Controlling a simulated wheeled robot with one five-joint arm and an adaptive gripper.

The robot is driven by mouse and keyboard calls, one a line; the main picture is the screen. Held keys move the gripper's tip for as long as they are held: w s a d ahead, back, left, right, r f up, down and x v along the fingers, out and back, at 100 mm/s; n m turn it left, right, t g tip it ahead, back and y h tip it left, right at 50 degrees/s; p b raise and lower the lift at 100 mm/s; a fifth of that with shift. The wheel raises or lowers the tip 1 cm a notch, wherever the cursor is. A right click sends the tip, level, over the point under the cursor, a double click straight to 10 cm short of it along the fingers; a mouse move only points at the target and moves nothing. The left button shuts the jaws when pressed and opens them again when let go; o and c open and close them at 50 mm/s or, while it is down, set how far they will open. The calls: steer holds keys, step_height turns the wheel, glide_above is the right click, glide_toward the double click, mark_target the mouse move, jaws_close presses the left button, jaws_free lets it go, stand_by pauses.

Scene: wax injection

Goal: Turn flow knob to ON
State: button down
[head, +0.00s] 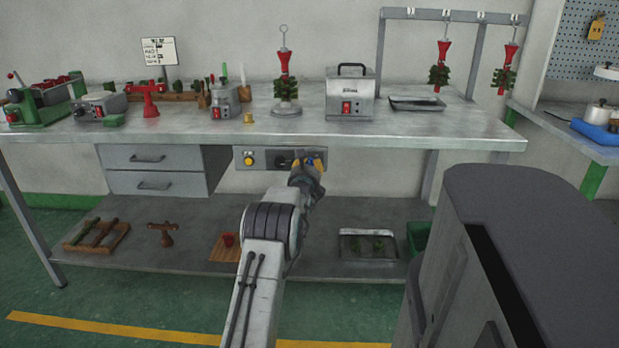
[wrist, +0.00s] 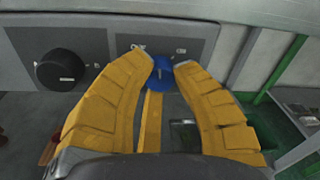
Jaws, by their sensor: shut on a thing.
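A grey control panel (head: 240,162) is mounted under the front of the workbench top. A blue knob (wrist: 160,77) on its right part sits between my yellow fingertips in the wrist view. My gripper (wrist: 164,66) is shut on this knob. A pale pointer line runs up the knob, roughly upright with a slight tilt. Small labels stand to its upper left and right, too small to read. In the head view my gripper (head: 309,168) mostly covers the knob. A larger black knob (wrist: 61,70) is on the panel to the left.
A yellow button (head: 249,161) is at the panel's left end. Drawers (head: 152,158) hang further left. The workbench top (head: 200,127) above carries several tools and machines. A lower shelf (head: 190,255) holds trays and wooden items. A green bin (head: 418,238) stands at its right end.

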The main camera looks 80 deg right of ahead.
steer(key=shift+w+b, duration=0.1)
steer(key=shift+b, duration=0.6)
steer(key=c, duration=1)
jaws_free()
steer(key=shift+o, duration=0.2)
steer(key=shift+a, duration=0.1)
steer(key=a, duration=1.1)
steer(key=shift+a+r, duration=0.25)
steer(key=shift+a, duration=0.1)
steer(key=shift+o, duration=0.3)
